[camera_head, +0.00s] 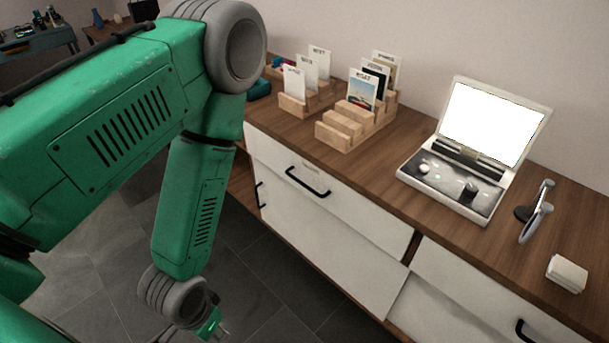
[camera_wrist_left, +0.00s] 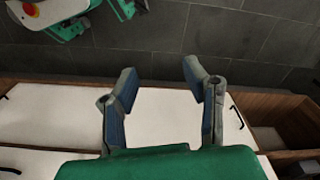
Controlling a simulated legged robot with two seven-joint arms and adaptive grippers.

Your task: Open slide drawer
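The white cabinet has an upper drawer (camera_head: 345,205) with a black bar handle (camera_head: 307,182); its front looks flush with the cabinet, so it appears shut. A second white drawer front (camera_head: 465,285) to the right has a black handle (camera_head: 522,330), cut by the picture edge. My left gripper (camera_head: 215,330) hangs low in front of the cabinet, left of and below the upper handle, apart from it. In the left wrist view its two fingers (camera_wrist_left: 158,78) are spread, with nothing between them. White cabinet fronts lie behind the fingers there. My right gripper is not in view.
The wooden top bears card holders (camera_head: 355,125), an open white laptop-like device (camera_head: 455,180), a grey stand (camera_head: 535,212) and white coasters (camera_head: 567,273). An open wooden compartment (camera_wrist_left: 275,122) shows in the wrist view. Tiled floor (camera_head: 260,290) is clear before the cabinet.

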